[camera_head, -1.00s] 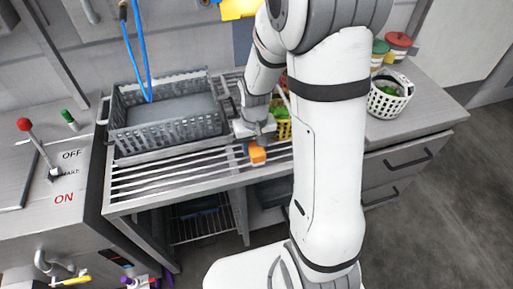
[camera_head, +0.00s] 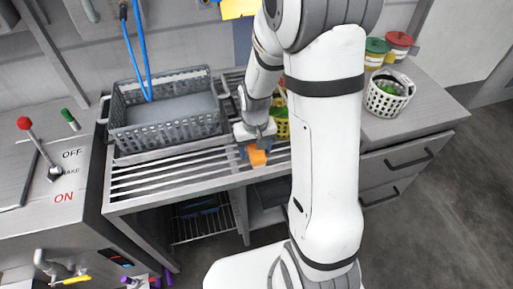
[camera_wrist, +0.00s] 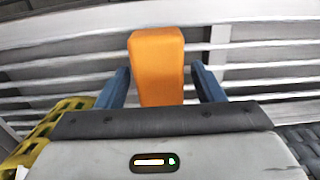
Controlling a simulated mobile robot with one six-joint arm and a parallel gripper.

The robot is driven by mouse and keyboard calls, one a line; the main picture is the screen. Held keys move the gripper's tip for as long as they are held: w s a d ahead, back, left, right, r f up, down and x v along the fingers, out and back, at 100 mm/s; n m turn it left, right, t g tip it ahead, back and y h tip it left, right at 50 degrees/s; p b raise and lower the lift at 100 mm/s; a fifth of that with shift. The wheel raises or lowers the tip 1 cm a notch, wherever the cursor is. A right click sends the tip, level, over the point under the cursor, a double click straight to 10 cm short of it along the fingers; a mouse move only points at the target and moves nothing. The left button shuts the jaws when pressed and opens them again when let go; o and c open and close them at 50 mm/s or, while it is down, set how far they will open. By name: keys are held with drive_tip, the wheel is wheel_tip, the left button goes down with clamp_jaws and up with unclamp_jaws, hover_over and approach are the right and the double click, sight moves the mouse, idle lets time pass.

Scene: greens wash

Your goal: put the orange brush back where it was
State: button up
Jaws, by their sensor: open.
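The orange brush (camera_head: 257,158) is at the slatted metal rack, near its front edge. In the wrist view the orange block of the brush (camera_wrist: 157,62) stands out between my two blue fingers, with a visible gap on each side. My gripper (camera_head: 254,149) is open around it, pointing down at the rack. In the wrist view my gripper (camera_wrist: 160,85) shows its fingers apart. The lower part of the brush is hidden by the gripper body, and I cannot tell whether it rests on the slats.
A grey basket (camera_head: 168,135) stands on the rack to the left. A yellow basket (camera_head: 281,128) is close behind my gripper, partly hidden by my arm. A white basket (camera_head: 389,98) with greens is on the right counter. A lever panel (camera_head: 62,168) is at far left.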

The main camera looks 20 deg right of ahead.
sight(255, 146)
wheel_tip(255, 146, up, 12)
drive_tip(key=s+r+t, duration=0.2)
drive_tip(key=s+r, duration=0.5)
drive_tip(key=s, duration=0.7)
drive_tip(key=shift+d+r+t+p, duration=0.2)
drive_tip(key=shift+t+p, duration=0.1)
drive_tip(key=shift+p, duration=0.1)
